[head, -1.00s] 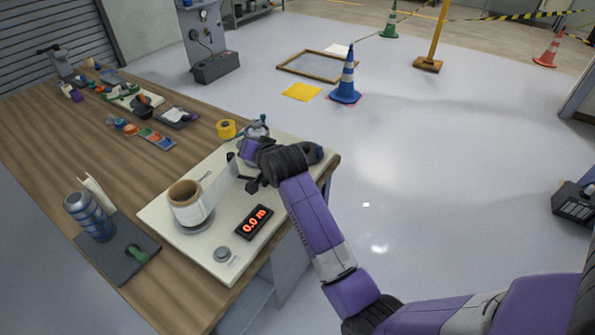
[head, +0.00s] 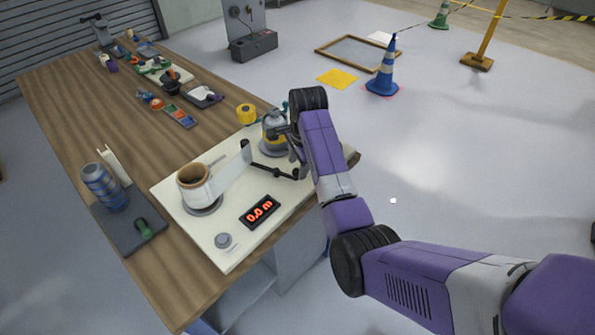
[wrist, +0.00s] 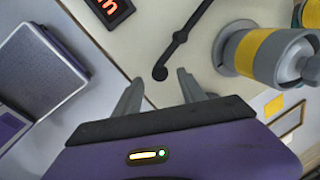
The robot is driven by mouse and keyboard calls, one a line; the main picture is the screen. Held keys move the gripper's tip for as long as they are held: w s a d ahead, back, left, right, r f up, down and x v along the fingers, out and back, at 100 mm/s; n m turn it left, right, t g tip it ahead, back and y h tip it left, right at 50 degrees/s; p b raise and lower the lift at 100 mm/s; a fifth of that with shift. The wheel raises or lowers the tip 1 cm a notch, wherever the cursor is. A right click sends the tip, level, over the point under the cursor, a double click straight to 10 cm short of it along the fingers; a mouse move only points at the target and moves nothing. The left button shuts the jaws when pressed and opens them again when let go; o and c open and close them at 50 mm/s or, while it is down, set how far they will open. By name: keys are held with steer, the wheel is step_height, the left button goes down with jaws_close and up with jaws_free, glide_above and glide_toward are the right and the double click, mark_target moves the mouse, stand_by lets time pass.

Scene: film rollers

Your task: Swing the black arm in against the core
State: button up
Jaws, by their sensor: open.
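The black arm (head: 275,171) is a thin jointed bar on the cream board (head: 228,252). It also crosses the wrist view (wrist: 190,31) and ends in a round knob. My gripper (wrist: 161,82) is open and empty. The knob shows between its fingertips in the picture; I cannot tell the height gap. In the head view my gripper (head: 296,150) is partly hidden by my wrist. The brown core (head: 193,175), wrapped in pale film, stands left on the board. A strip of film (head: 232,173) runs from it toward the black arm, whose knob end points away from the core.
A grey and yellow roller (head: 273,138) stands close behind my gripper, also large in the wrist view (wrist: 262,51). A red-lit display (head: 260,211) and a round grey button (head: 223,240) are on the board's front. A yellow tape roll (head: 246,114) sits behind.

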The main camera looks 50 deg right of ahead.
mark_target(296, 170)
steer(key=shift+w+d+f, duration=0.1)
steer(key=shift+w+f, duration=0.15)
steer(key=shift+f, duration=0.85)
steer(key=shift+w+d+f, duration=0.1)
steer(key=shift+w+f, duration=0.1)
steer(key=shift+f, duration=0.9)
steer(key=shift+a, duration=0.1)
jaws_close()
steer(key=shift+a+f, duration=0.1)
steer(key=shift+a, duration=0.05)
